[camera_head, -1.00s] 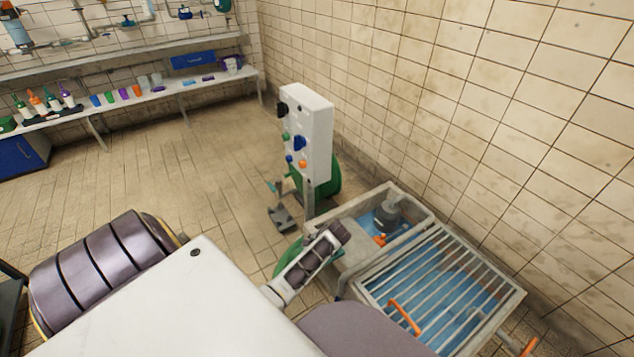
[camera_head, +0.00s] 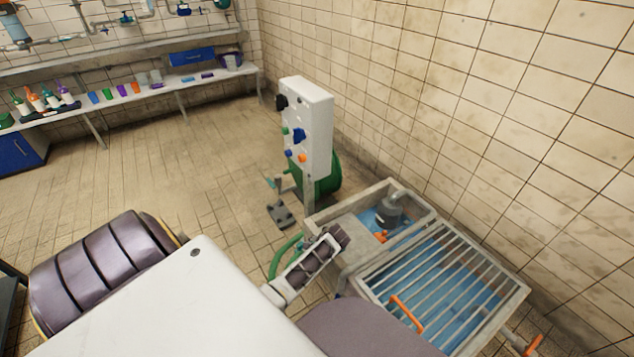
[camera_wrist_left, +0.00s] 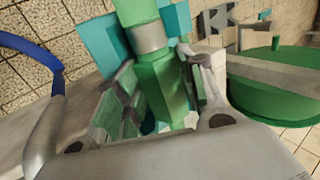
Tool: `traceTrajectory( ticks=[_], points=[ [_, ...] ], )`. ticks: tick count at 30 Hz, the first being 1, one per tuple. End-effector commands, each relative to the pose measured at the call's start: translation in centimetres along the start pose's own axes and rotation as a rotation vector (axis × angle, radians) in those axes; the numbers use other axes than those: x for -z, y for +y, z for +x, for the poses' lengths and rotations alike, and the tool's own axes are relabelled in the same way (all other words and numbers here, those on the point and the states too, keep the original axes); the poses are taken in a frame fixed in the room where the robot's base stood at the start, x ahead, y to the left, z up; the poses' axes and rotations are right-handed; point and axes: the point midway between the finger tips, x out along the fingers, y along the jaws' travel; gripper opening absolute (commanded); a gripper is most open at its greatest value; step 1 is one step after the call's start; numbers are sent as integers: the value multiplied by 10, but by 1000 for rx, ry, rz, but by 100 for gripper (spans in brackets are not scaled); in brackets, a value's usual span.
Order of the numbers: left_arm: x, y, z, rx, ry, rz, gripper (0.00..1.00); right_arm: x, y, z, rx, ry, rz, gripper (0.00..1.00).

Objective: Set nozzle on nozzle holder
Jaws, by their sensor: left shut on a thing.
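In the left wrist view, my left gripper (camera_wrist_left: 165,88) is shut on the green nozzle (camera_wrist_left: 152,62), which has a grey metal collar and runs up between the two fingers. Teal parts show behind the nozzle. A green hose (camera_head: 284,255) curves beside that forearm. I cannot clearly make out the nozzle holder.
A white control box (camera_head: 305,125) stands on a post, with a green reel (camera_head: 328,175) behind it. The reel also shows in the wrist view (camera_wrist_left: 275,95). A basin (camera_head: 350,215) and barred grate (camera_head: 440,280) lie at right. Open floor lies left of the post.

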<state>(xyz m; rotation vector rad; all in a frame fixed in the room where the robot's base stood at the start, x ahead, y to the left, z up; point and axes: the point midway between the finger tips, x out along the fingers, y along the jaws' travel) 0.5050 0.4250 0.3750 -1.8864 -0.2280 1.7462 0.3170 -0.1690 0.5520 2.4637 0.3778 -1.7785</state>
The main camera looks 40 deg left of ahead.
Motion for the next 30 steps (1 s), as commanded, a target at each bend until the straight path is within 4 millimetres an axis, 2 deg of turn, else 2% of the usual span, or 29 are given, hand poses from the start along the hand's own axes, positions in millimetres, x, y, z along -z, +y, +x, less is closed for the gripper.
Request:
traceTrajectory(
  ticks=[15,16,21,30],
  points=[
    [0,2,4,1,0,0,9,-4,-2,-4,5,-4,0,40],
    [0,2,4,1,0,0,43,-4,-2,-3,5,-4,0,40],
    [0,2,4,1,0,0,64,-4,-2,-3,5,-4,0,40],
    [0,3,5,-1,-1,1,64,-1,-2,-2,6,1,2,40]
  ],
)
